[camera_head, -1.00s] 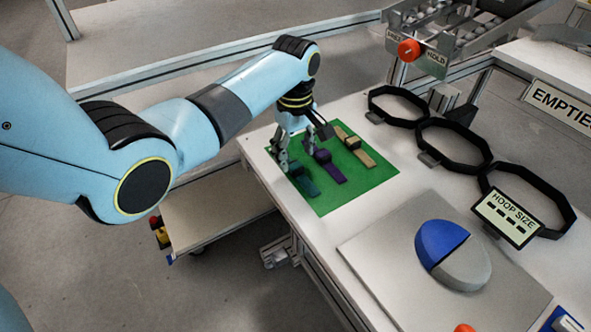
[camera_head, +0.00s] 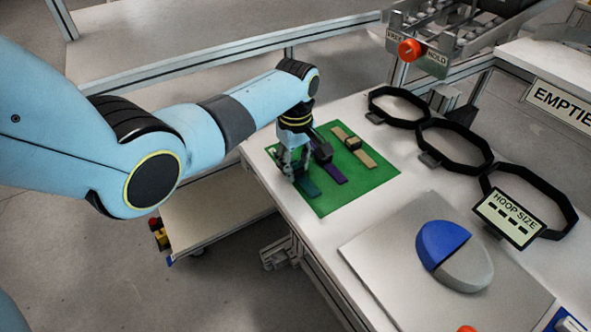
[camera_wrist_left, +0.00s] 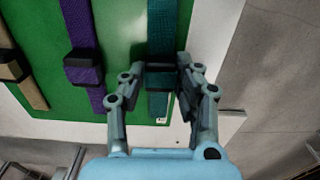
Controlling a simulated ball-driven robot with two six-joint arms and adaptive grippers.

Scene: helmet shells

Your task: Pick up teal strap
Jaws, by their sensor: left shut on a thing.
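The teal strap (camera_wrist_left: 161,38) lies on the green mat (camera_head: 345,198), nearest the table edge at the mat's left side. In the head view only its near end (camera_head: 306,187) shows clearly; my gripper covers the rest. My left gripper (camera_head: 294,170) points down over it. In the left wrist view its fingers (camera_wrist_left: 158,78) are closed around the strap's dark buckle from both sides. The strap appears still on the mat. My right gripper is in neither view.
A purple strap (camera_head: 333,171) and a tan strap (camera_head: 364,157) lie beside it on the mat. Black hoops (camera_head: 455,145), a hoop size sign (camera_head: 508,217) and a blue-and-grey dome (camera_head: 466,262) on a grey plate stand to the right. The table edge is close on the left.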

